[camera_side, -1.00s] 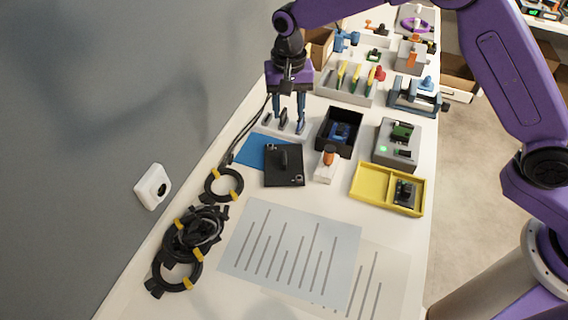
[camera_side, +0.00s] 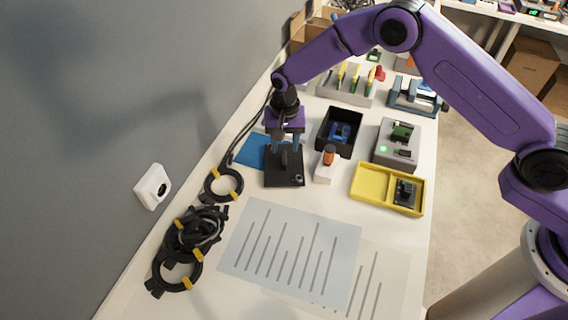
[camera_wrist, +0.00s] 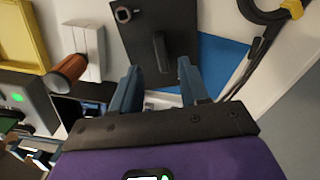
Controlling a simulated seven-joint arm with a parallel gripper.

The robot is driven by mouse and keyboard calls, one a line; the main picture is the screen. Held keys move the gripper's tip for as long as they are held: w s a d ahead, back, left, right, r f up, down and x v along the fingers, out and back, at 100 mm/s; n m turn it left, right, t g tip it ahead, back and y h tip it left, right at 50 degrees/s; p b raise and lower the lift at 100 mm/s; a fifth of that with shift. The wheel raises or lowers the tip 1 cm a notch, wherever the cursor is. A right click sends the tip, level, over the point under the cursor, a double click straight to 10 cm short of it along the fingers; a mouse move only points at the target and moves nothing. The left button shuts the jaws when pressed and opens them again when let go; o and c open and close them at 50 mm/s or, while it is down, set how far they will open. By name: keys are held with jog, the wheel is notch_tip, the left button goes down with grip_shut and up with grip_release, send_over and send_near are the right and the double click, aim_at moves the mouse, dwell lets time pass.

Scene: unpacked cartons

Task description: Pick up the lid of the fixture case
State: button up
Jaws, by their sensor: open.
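The lid of the fixture case is a black square plate (camera_side: 285,179) with a raised bar handle; it lies flat on the table, partly on a blue sheet. The lid also shows at the top of the wrist view (camera_wrist: 150,20). My gripper (camera_side: 285,146) is over the lid's far edge, open and empty. In the wrist view my gripper's blue fingers (camera_wrist: 160,78) are apart, with the handle ahead of them and not between them. The open black case (camera_side: 325,138) with a blue part inside stands to the right of the lid.
A white block with an orange-brown knob (camera_side: 326,170) stands close at the lid's right. A yellow tray (camera_side: 365,182) and a grey tester with a green light (camera_side: 383,156) are further right. Black cable coils (camera_side: 222,186) lie left. Blue sheet (camera_side: 250,151) lies under the lid.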

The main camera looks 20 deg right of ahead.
aim_at(284, 158)
jog(key=shift+a+f, duration=0.1)
jog(key=shift+f, duration=2.65)
grip_shut()
